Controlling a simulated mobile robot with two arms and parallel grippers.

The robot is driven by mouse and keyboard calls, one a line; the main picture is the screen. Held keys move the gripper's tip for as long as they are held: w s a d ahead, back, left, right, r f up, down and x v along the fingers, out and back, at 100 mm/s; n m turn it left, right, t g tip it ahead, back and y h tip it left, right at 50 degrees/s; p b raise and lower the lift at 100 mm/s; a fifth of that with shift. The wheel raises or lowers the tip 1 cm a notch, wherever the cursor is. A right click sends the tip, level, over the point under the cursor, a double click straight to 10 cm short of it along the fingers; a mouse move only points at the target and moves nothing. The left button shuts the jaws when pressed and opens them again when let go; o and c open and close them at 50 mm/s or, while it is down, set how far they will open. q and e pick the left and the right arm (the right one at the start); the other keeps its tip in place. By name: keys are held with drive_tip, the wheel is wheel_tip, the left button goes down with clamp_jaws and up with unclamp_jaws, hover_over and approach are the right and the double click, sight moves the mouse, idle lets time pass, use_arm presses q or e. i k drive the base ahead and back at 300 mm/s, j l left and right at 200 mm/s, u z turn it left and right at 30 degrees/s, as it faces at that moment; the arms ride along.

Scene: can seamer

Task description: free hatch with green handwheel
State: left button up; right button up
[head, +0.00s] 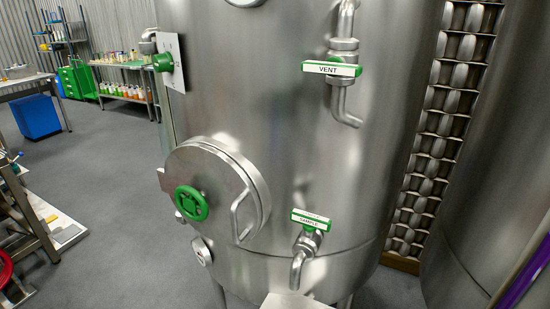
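A round steel hatch (225,170) sits low on the left side of a large steel tank (290,110). The green handwheel (191,203) is at the hatch's left edge. A curved steel handle (240,215) is on the right part of the hatch face. The hatch lies against the tank and looks shut. Neither of my grippers shows in the head view.
A VENT valve (332,69) and a SAMPLE valve (310,220) stick out from the tank. A green knob (162,62) sits on a plate at upper left. A dial (201,251) is below the hatch. Grey floor (110,170) is open on the left.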

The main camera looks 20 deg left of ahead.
sight(194, 202)
drive_tip(key=u, duration=1.3)
